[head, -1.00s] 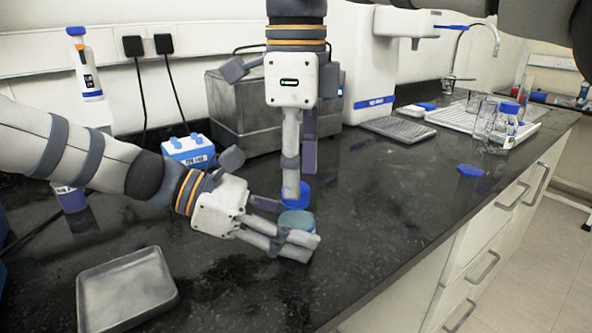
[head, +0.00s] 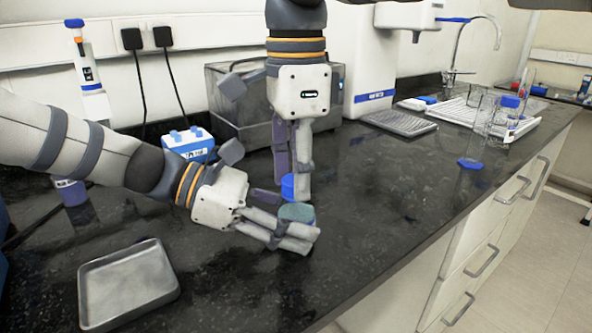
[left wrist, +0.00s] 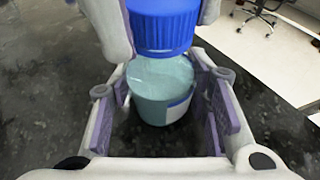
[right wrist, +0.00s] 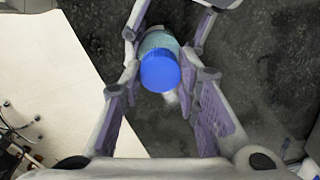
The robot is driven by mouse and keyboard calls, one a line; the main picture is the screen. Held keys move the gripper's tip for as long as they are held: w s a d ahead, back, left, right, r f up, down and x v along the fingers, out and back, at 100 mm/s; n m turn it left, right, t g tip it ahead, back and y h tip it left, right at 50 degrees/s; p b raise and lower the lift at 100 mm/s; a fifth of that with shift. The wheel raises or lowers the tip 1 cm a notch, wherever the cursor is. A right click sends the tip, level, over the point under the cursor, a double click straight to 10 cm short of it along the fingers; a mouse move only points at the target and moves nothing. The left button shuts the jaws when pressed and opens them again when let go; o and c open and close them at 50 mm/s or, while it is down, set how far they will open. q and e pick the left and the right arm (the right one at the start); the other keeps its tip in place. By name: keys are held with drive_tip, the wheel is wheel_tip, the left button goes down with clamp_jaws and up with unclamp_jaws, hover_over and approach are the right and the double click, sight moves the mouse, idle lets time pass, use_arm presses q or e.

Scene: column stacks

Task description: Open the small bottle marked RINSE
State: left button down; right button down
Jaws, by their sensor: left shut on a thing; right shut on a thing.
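The small bottle (head: 296,212) is teal, with a white label patch on its side in the left wrist view (left wrist: 178,112); I cannot read its marking. My left gripper (head: 297,236) is shut around its body from the side, low over the counter. The blue ribbed cap (head: 288,187) shows just above the bottle's teal top; I cannot tell whether they touch. My right gripper (head: 294,190) points straight down, shut on the cap. In the right wrist view, the cap (right wrist: 160,71) partly hides the bottle (right wrist: 158,42).
An empty grey metal tray (head: 128,285) lies at front left. Behind stand a blue-and-white box (head: 188,145), a steel bath (head: 235,105) and a white machine (head: 362,60). A blue piece (head: 470,163) lies at right, near glassware (head: 490,115). The counter's front edge is close.

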drive_tip(key=n, duration=1.4)
drive_tip(key=shift+n, duration=0.3)
drive_tip(key=n, duration=0.3)
drive_tip(key=shift+n, duration=0.3)
drive_tip(key=n, duration=0.7)
drive_tip(key=shift+n, duration=0.3)
drive_tip(key=n, duration=0.3)
drive_tip(key=shift+n, duration=0.3)
drive_tip(key=n, duration=0.7)
drive_tip(key=shift+n, duration=0.4)
drive_tip(key=n, duration=1.1)
drive_tip(key=shift+r, duration=0.1)
drive_tip(key=shift+r, duration=0.15)
